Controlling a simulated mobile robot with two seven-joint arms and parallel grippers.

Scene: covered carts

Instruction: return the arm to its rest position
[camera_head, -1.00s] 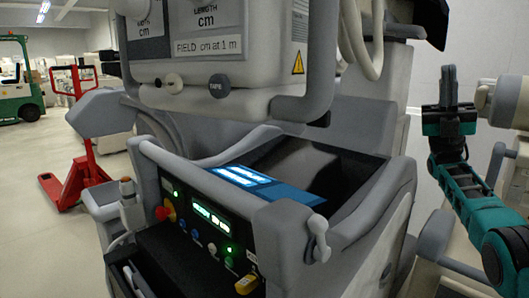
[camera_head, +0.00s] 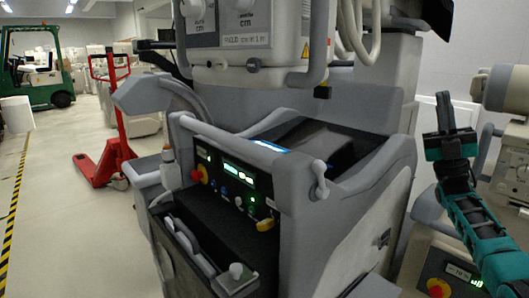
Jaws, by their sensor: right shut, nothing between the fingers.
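My right gripper (camera_head: 446,125) is at the right side of the head view, at the end of my teal and black arm. Its fingers point up and are together, with nothing between them. It is held up in front of a pale wall panel, to the right of the grey medical cart (camera_head: 345,205) and apart from it in the picture. My left gripper is not in view.
The grey cart has a control panel (camera_head: 238,183) with lit green displays and a red knob. A second machine (camera_head: 440,262) stands at the lower right, close behind my arm. A red pallet jack (camera_head: 117,150) and green forklift (camera_head: 42,80) stand at the left. Floor at left is open.

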